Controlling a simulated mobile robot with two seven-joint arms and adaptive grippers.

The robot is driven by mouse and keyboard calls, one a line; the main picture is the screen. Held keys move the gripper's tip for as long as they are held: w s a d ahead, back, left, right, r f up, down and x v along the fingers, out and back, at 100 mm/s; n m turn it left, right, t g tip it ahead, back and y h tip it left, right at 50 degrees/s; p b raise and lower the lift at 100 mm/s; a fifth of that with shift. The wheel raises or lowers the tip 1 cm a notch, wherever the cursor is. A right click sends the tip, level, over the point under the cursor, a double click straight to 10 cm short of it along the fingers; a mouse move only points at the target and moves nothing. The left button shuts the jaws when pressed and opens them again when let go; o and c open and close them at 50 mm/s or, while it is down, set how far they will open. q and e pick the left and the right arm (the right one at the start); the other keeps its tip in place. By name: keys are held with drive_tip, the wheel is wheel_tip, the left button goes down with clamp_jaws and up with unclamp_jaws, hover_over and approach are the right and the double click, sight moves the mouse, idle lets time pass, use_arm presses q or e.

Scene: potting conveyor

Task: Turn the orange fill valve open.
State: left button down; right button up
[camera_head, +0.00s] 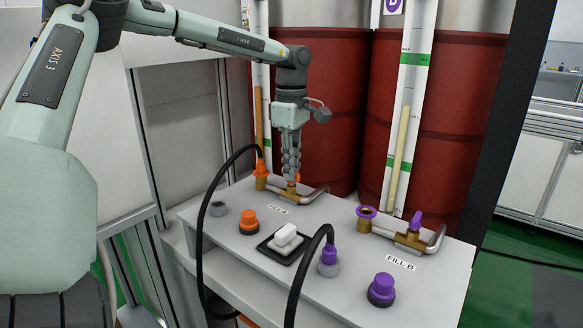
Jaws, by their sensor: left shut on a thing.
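The orange fill valve (291,188) is a small orange handle on a brass body, set in a bent metal pipe at the back left of the grey panel (333,226). My left gripper (290,178) points straight down from above, with its fingers closed together on the orange handle. The fingers hide most of the handle, so I cannot tell how far it is turned. A label (278,210) lies just in front of the valve. My right gripper is not in view.
An orange hose connector (261,168) stands close left of the valve; its black hose (199,235) loops forward. An orange knob (248,220), white rocker switch (286,236), purple knob (381,290) and purple valve (416,220) share the panel. Red drums (437,120) stand behind.

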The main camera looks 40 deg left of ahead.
use_arm(q)
drive_tip(key=shift+m, duration=0.9)
drive_tip(key=c, duration=1.6)
unclamp_jaws()
wheel_tip(320, 180, up, 12)
drive_tip(key=shift+r, duration=0.1)
